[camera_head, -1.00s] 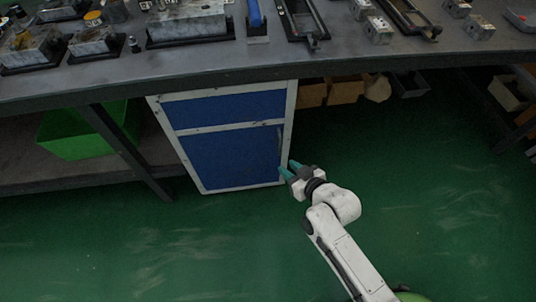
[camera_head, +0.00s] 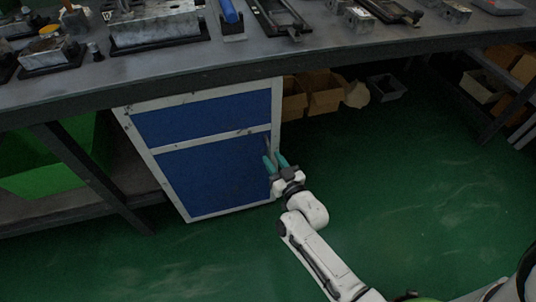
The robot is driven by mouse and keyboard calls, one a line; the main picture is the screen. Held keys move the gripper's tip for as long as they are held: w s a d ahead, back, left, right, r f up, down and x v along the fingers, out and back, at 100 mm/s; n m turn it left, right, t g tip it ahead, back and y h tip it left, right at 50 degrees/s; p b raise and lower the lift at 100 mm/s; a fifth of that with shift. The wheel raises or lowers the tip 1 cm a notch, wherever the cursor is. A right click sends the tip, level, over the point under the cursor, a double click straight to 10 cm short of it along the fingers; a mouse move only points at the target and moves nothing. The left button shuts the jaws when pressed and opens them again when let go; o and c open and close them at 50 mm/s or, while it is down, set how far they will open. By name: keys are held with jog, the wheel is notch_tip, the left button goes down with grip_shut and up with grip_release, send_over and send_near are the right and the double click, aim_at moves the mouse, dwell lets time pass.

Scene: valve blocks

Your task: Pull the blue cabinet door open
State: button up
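The blue cabinet door (camera_head: 213,178) is the lower blue panel with a pale frame, under the workbench. It looks shut, flush with the cabinet front. Its handle (camera_head: 267,146) is a thin upright bar near the door's right edge, partly hidden by my gripper. My gripper (camera_head: 275,161) is at the door's right edge, by the lower part of the handle. Its two teal fingers point up and stand apart. I cannot tell whether the handle lies between them or whether they touch it.
A blue drawer front (camera_head: 200,117) sits above the door. The workbench (camera_head: 330,55) overhangs the cabinet and carries metal blocks and tools. A green bin (camera_head: 45,178) stands at the left. Cardboard boxes (camera_head: 322,95) are right of the cabinet. The green floor (camera_head: 400,190) in front is clear.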

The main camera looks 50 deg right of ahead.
aim_at(269, 154)
jog(key=shift+x, duration=1.9)
jog(key=shift+c, duration=0.2)
grip_shut()
